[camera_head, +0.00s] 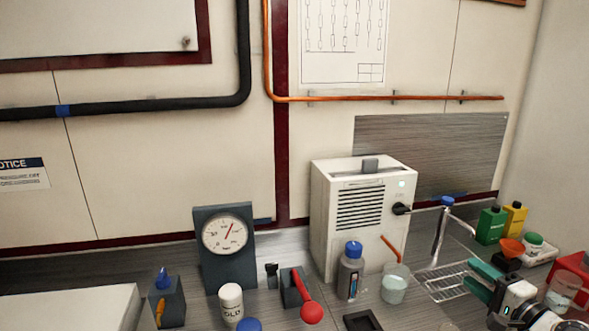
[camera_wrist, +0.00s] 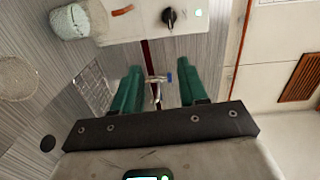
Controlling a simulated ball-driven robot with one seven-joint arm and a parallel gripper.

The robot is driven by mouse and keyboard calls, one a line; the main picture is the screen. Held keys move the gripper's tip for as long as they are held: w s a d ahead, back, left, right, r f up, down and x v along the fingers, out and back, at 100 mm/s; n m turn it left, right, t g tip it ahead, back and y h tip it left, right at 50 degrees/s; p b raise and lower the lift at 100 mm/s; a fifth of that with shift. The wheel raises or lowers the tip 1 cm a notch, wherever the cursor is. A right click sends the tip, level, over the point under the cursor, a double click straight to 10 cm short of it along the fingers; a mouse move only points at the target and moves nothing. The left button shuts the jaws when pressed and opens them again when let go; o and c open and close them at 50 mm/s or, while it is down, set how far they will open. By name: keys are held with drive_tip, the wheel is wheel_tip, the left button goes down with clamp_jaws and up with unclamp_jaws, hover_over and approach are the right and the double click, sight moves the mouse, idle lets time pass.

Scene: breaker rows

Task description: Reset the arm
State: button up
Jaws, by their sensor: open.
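My gripper (camera_head: 472,274) shows at the lower right in the head view, with its two green fingers apart and nothing between them. It stands over the right part of the counter, close to the wire rack (camera_head: 440,281). In the wrist view my gripper (camera_wrist: 160,70) is open, with one green finger on each side. A tap with a blue top (camera_wrist: 156,80) shows beyond the gap between the fingers. The same tap (camera_head: 437,235) stands behind my gripper in the head view. I see no object held.
A white machine (camera_head: 342,215) with a black knob stands mid-counter, a beaker (camera_head: 395,285) before it. A grey bottle (camera_head: 350,270), red-handled lever (camera_head: 304,293) and dial gauge (camera_head: 228,245) stand leftward. Green (camera_head: 491,225) and yellow bottles (camera_head: 514,219) stand at the right. Space above the counter is open.

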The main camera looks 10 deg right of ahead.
drive_tip(key=s+a+f+n+g+y, duration=0.1)
drive_tip(key=s+a+f+n+g, duration=0.4)
drive_tip(key=s+a+f, duration=0.3)
drive_tip(key=s+a+f+n+g, duration=0.4)
drive_tip(key=s+a+f, duration=0.3)
drive_tip(key=f, duration=0.4)
drive_tip(key=s+a+f+n+g+h, duration=0.1)
drive_tip(key=s+a+f+n+g, duration=0.1)
drive_tip(key=s, duration=0.7)
drive_tip(key=s+a+f+n+g+h, duration=0.1)
drive_tip(key=s+a+n+g, duration=0.4)
drive_tip(key=s, duration=0.5)
drive_tip(key=shift+s+f, duration=0.25)
drive_tip(key=shift+f, duration=0.65)
